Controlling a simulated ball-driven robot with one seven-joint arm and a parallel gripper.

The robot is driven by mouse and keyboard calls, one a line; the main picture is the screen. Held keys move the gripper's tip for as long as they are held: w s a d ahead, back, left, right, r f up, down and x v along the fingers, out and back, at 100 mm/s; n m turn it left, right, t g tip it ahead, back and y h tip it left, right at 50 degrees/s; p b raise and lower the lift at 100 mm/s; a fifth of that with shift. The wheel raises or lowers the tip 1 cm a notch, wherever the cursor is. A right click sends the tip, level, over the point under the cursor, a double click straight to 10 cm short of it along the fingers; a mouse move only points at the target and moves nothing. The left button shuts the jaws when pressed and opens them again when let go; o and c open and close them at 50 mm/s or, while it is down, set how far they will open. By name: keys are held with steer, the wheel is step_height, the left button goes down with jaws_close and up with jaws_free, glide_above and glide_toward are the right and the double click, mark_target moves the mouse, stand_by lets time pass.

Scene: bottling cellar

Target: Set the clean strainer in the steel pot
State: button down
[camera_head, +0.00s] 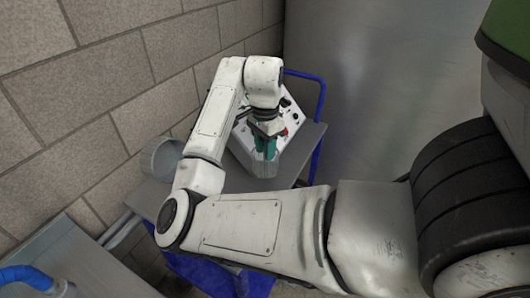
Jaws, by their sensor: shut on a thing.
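My gripper (266,146) points down over a white box-shaped unit. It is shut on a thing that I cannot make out. Teal shows at the jaws, and I cannot tell whether it is fingers or part of the held thing. No strainer can be clearly recognised. A round grey metal vessel (158,158), likely the steel pot, stands on the grey tabletop left of my gripper, by the brick wall. My arm hides its right side, and I cannot see to its bottom.
The white unit (248,160) has knobs and a red button on its panel. It stands on a grey-topped cart (303,143) with a blue frame. A metal surface with a blue hose (24,274) is at lower left. The brick wall closes off the left.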

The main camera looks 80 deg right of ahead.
steer(key=shift+r+p, duration=0.55)
steer(key=shift+p, duration=0.15)
steer(key=shift+f, duration=0.1)
stand_by(0.8)
